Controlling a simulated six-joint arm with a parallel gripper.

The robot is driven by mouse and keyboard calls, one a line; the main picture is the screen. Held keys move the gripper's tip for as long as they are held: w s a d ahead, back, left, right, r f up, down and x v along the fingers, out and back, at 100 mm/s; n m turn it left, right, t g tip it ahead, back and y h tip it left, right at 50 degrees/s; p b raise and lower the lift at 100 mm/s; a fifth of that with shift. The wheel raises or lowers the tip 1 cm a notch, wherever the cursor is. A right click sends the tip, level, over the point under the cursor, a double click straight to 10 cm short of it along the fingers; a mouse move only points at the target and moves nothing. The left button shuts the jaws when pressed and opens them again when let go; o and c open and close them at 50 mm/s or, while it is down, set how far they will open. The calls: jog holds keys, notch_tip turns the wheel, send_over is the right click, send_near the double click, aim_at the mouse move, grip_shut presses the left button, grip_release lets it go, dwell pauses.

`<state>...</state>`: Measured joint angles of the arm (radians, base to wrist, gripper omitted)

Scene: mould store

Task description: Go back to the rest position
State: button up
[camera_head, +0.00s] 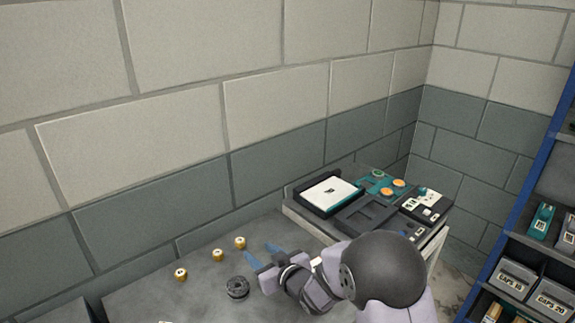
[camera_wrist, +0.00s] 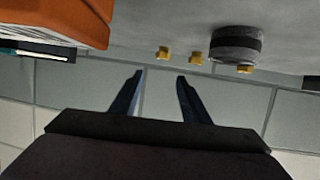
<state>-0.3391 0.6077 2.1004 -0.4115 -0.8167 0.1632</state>
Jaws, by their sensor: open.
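My gripper (camera_head: 263,254) is over the grey table (camera_head: 145,297) in the head view, with its blue fingers apart and nothing between them. The wrist view also shows the two open fingers of my gripper (camera_wrist: 160,88), with the block wall behind them. My dark round joint and pale arm links cover part of the table's right side in the head view.
Several small yellow pieces (camera_head: 217,255) and a dark round part (camera_head: 237,287) lie left of my gripper. A dark tray unit (camera_head: 365,216) stands behind it. A blue-framed shelf (camera_head: 528,170) with bins is at right. An orange object (camera_wrist: 65,20) shows in the wrist view.

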jog(key=w+d+r+n, duration=0.1)
jog(key=w+d+r, duration=0.1)
jog(key=d+r, duration=0.2)
jog(key=s+d+f+m+g+h+p, duration=0.15)
jog(key=s+d+h, duration=0.3)
jog(key=d, duration=0.65)
jog(key=s+d+f+m+g+h+p, duration=0.1)
jog(key=s+d+g+h, duration=0.4)
jog(key=d, duration=0.7)
jog(key=s+f+m+g+y, duration=0.1)
jog(key=s+m+g, duration=0.3)
jog(key=s, duration=1.9)
jog(key=shift+a+f+m+g, duration=0.35)
jog(key=shift+f+m, duration=0.3)
jog(key=shift+m, duration=0.5)
